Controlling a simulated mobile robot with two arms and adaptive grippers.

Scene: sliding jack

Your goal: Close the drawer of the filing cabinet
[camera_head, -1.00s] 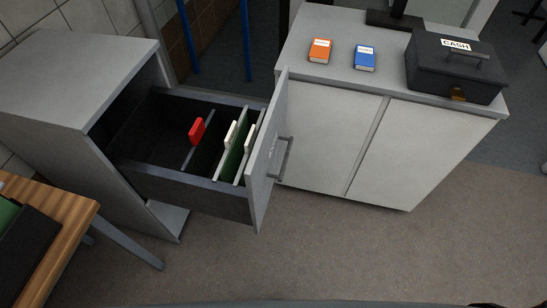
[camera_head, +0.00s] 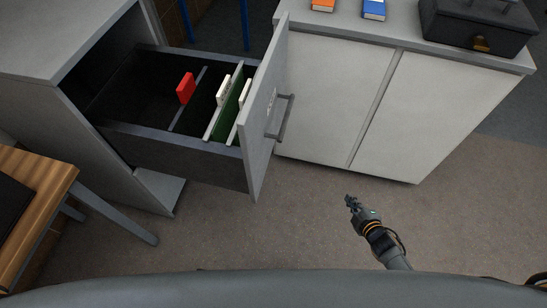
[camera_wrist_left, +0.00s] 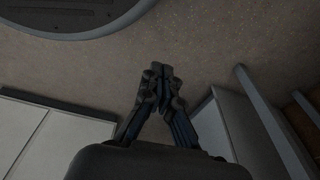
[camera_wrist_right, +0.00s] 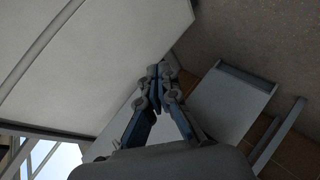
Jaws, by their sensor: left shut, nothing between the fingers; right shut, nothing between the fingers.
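The filing cabinet (camera_head: 62,40) stands at the left in the head view, its upper drawer (camera_head: 175,140) pulled well out. The drawer front (camera_head: 264,120) is grey with a bar handle (camera_head: 286,118) on its outer face. My right gripper (camera_head: 350,202) is shut and empty, right of the drawer front and below the white cupboard, touching neither. It also shows shut in the right wrist view (camera_wrist_right: 158,72). My left gripper (camera_wrist_left: 158,70) is shut and empty over the floor; the head view does not show it.
A white cupboard (camera_head: 333,85) stands right of the drawer, carrying an orange book (camera_head: 322,4), a blue book (camera_head: 374,9) and a dark cash box (camera_head: 478,28). A wooden table (camera_head: 40,178) is at the lower left. Floor in front of the drawer is clear.

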